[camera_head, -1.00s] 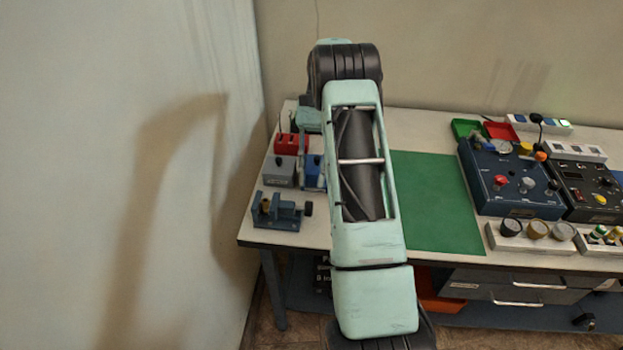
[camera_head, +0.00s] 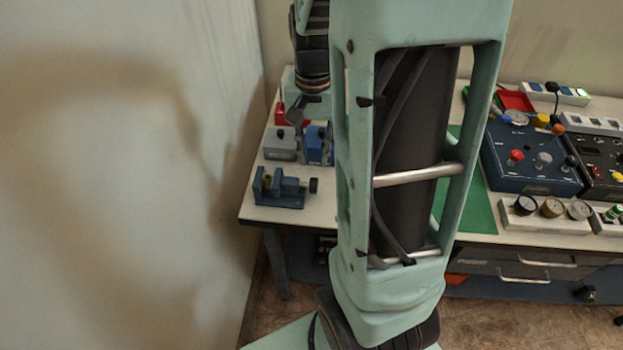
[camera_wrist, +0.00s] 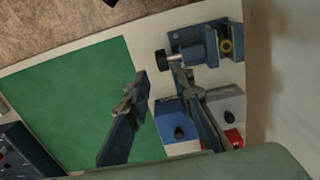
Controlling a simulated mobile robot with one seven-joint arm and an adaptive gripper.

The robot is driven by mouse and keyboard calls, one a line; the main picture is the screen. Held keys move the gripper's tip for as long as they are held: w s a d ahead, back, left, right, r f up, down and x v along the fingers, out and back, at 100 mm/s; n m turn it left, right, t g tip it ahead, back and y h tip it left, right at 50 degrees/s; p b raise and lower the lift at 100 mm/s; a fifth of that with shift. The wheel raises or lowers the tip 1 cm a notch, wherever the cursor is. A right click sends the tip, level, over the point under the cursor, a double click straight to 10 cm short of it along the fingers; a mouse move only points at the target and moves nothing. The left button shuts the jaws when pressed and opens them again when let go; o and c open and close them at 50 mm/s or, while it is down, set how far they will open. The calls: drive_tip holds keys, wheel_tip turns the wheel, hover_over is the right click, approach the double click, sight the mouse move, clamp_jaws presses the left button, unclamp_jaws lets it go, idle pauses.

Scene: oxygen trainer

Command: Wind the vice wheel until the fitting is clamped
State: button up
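The small blue vice (camera_head: 282,190) sits at the table's front left corner in the head view. Its black wheel (camera_head: 313,186) faces right. The wrist view shows the vice (camera_wrist: 204,44) at the upper right, with the wheel (camera_wrist: 161,58) on a bright screw. A yellow ring-shaped piece (camera_wrist: 226,46), perhaps the fitting, shows at the vice's far end from the wheel; whether the jaws touch it is unclear. In the head view, my arm hides much of the gripper.
Grey and blue boxes (camera_head: 281,145) and a red one stand behind the vice. A green mat (camera_wrist: 75,110) lies beside them, mostly bare. A blue control panel (camera_head: 527,158) and a row of knobs (camera_head: 550,212) are on the right. A wall is close on the left.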

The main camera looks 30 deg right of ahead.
sight(313, 185)
wheel_tip(313, 185, down, 11)
drive_tip(key=shift+s+r, duration=0.1)
drive_tip(key=shift+s, duration=0.05)
idle(0.4)
drive_tip(key=shift+c, duration=0.5)
clamp_jaws()
